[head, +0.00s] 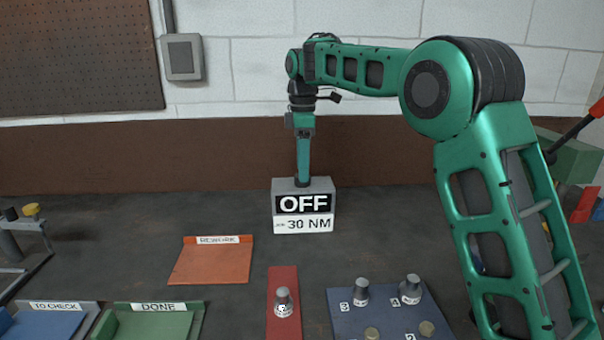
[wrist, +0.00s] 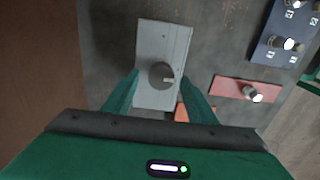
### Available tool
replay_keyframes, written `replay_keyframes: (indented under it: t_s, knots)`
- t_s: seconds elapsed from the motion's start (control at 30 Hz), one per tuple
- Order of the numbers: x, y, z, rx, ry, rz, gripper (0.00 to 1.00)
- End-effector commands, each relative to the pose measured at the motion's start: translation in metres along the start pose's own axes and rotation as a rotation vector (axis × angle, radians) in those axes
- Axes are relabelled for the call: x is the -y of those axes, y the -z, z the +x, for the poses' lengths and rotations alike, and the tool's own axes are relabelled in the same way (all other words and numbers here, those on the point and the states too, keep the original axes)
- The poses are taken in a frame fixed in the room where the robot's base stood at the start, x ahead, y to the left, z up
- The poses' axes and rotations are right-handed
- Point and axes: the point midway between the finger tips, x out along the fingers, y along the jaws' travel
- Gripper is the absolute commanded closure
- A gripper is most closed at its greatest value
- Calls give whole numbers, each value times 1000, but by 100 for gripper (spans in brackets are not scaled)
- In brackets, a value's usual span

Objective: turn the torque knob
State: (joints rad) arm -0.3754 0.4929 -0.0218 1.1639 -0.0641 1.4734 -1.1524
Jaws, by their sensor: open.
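The torque knob (wrist: 161,74) is a dark round knob with a light mark pointing right in the wrist view. It sits on top of a grey box (wrist: 165,38). In the head view the box (head: 283,185) has a front display (head: 303,204) reading "OFF" above a "30 NM" label. My gripper (head: 304,178) points straight down over the box top, its tips at knob height. In the wrist view the fingers of my gripper (wrist: 160,76) stand apart, one on each side of the knob. Whether they touch it I cannot tell.
An orange REWORK tray (head: 212,262) lies left of the box. A red mat (head: 283,276) with a grey piece (head: 283,303) and a blue numbered plate (head: 390,322) with several pieces are in front. A green DONE tray (head: 150,325) is at front left. A wall stands behind.

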Motion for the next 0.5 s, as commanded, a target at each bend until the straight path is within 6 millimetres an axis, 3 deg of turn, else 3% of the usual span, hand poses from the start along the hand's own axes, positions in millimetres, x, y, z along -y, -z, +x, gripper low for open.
replay_keyframes:
  t_s: [0.2, 0.5]
  knots:
    - [0, 0, 18, 0, 0, 0, 48]
    - [0, 0, 20, 0, 0, 0, 48]
